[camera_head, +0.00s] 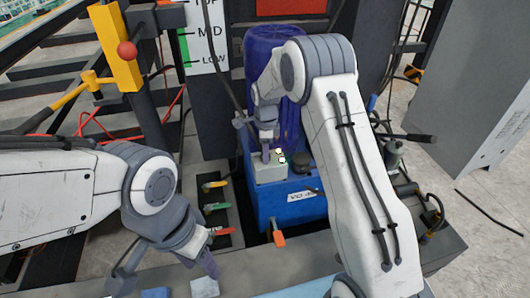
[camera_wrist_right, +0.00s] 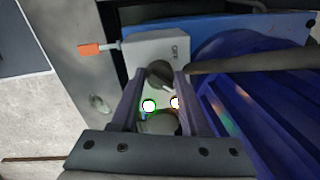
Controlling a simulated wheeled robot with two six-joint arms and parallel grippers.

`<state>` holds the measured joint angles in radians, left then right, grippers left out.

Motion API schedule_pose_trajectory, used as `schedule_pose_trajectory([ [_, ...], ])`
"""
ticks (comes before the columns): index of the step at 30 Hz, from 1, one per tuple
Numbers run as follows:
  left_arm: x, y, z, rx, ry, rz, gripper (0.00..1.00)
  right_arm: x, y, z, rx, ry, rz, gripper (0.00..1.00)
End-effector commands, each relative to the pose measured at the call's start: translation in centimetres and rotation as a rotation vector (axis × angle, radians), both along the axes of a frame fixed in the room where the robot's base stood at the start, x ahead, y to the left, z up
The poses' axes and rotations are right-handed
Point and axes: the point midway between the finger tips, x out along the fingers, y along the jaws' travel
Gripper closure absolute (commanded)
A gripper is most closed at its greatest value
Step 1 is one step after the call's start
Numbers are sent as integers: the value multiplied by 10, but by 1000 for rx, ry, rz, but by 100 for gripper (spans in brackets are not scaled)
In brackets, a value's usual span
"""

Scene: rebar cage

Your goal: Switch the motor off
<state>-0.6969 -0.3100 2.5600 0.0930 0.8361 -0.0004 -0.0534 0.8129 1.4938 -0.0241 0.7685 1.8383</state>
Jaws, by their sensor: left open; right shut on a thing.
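The blue motor (camera_head: 262,52) stands at the upper middle of the head view, above a blue housing (camera_head: 262,208). A light grey switch box (camera_head: 270,173) sits on the housing; it also shows in the right wrist view (camera_wrist_right: 145,50). My right gripper (camera_head: 267,153) reaches down onto this box. In the right wrist view its fingertips (camera_wrist_right: 162,73) are closed on a dark round knob (camera_wrist_right: 160,70) on the box. The knob's exact setting cannot be told. My left gripper (camera_head: 165,277) is open and empty at the lower left, apart from the motor.
A dark bar (camera_wrist_right: 250,65) crosses near the box in the right wrist view. A grey cabinet (camera_head: 475,85) stands at the right.

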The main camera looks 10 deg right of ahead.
Motion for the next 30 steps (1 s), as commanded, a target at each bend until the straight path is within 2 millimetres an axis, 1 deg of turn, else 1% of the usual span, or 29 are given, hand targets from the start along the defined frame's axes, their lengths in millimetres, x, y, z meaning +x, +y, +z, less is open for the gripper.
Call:
schedule_pose_trajectory([
  [5, 0, 0, 6, 0, 0, 0, 50, -2, 0, 1, 1, 6, 33, 100],
  [11, 0, 0, 20, 0, 0, 0, 50, -2, 0, 3, 1, 7, 135, 100],
  [21, 0, 0, 51, 0, 0, 0, 50, -2, 0, 4, 2, 8, 438, 100],
  [30, 0, 0, 72, 0, 0, 0, 50, -2, -1, 3, 2, 7, 722, 100],
])
